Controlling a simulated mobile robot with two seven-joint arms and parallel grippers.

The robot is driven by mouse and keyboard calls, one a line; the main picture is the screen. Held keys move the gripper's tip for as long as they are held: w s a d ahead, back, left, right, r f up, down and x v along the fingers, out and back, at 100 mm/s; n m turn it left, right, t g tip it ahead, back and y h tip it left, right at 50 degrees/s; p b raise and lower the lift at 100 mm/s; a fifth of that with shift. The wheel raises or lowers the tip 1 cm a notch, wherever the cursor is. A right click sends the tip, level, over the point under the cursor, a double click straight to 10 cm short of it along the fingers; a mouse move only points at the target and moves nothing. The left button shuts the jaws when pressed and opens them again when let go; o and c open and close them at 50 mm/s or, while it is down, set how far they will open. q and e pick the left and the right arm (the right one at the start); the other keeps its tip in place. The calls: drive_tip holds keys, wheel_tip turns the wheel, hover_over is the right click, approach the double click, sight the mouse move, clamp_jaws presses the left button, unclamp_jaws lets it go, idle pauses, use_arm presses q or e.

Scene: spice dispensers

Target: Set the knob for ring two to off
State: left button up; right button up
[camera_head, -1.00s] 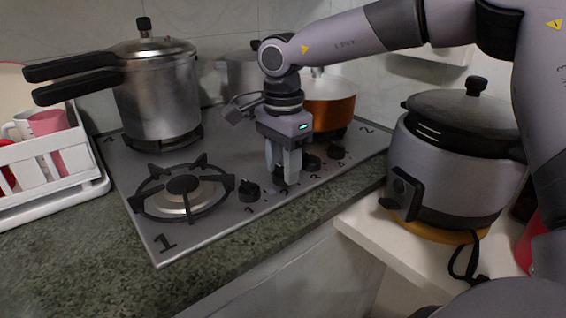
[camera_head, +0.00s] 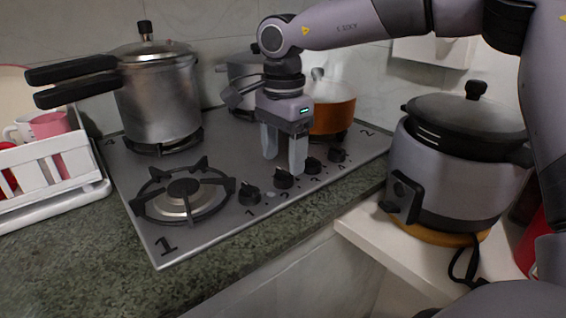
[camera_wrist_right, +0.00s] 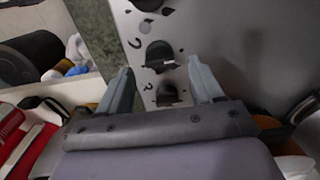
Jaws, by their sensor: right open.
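The black knob for ring two (camera_head: 284,179) is on the front strip of the steel hob (camera_head: 225,230), above the printed 2. It also shows in the right wrist view (camera_wrist_right: 160,54), ahead of and roughly between the fingertips. I cannot tell its exact setting. My right gripper (camera_head: 284,163) is open and empty, its grey fingers pointing down just above and behind this knob, apart from it. Ring two, at the back right by the printed 2, is under an orange pot (camera_head: 333,110). My left gripper is not in view.
Knob one (camera_head: 249,194), knob three (camera_head: 312,165) and knob four (camera_head: 337,154) stand close by in the same row. A bare burner (camera_head: 184,187) is at the front left. A pressure cooker (camera_head: 155,95) stands behind it. A rice cooker (camera_head: 450,175) stands at right.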

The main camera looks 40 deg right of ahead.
sight(283, 171)
drive_tip(key=shift+r, duration=2.05)
